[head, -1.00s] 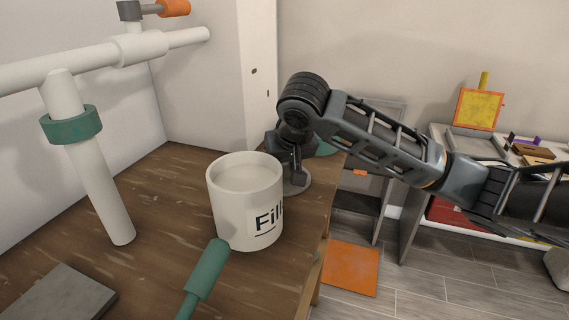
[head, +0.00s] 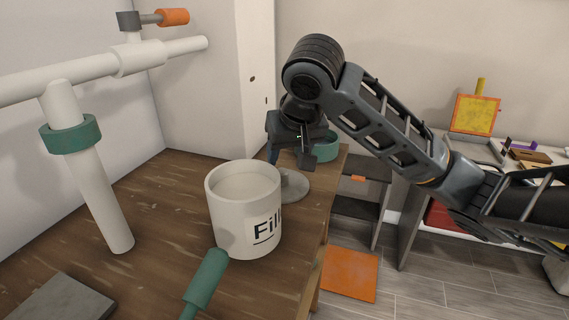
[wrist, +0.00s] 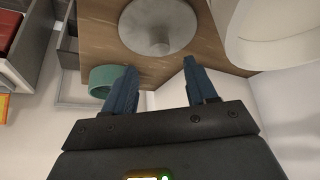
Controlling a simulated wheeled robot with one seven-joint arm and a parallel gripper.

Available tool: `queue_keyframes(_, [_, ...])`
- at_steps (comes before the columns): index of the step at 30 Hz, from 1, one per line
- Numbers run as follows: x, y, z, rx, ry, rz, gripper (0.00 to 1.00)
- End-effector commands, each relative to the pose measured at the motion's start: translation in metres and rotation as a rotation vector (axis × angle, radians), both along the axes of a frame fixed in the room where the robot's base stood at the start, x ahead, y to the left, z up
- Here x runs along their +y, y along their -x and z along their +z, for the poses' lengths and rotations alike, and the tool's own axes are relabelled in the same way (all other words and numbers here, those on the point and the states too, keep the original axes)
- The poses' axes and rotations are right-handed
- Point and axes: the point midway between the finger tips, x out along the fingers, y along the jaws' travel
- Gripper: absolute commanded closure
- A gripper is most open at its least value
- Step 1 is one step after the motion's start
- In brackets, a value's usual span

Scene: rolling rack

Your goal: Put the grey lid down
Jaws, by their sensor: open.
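The grey lid (head: 297,186) lies flat on the wooden bench near its right edge, just behind the white "Fill" tub, which hides part of it. In the wrist view the lid (wrist: 150,35) is a round disc with a raised knob in its middle. My gripper (head: 306,160) hangs above the lid, apart from it. In the wrist view its two fingers (wrist: 158,78) are spread, with nothing between them.
The open-topped white tub (head: 247,236) stands in front of the lid. A green ring (head: 326,148) sits behind my gripper. White pipework with a green collar (head: 70,134) rises at left. A green handle (head: 206,278) and grey slab (head: 62,300) are in front.

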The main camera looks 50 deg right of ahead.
Motion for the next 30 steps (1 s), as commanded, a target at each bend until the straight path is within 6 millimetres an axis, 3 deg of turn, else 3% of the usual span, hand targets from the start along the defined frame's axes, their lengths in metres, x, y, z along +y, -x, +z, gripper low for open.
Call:
queue_keyframes(4, [0.006,0.01,0.026,-0.001,0.003,0.0,0.43])
queue_keyframes(8, [0.009,0.015,0.035,0.0,0.003,0.001,0.43])
queue_keyframes(30, [0.011,0.017,0.037,0.0,0.001,0.0,0.43])
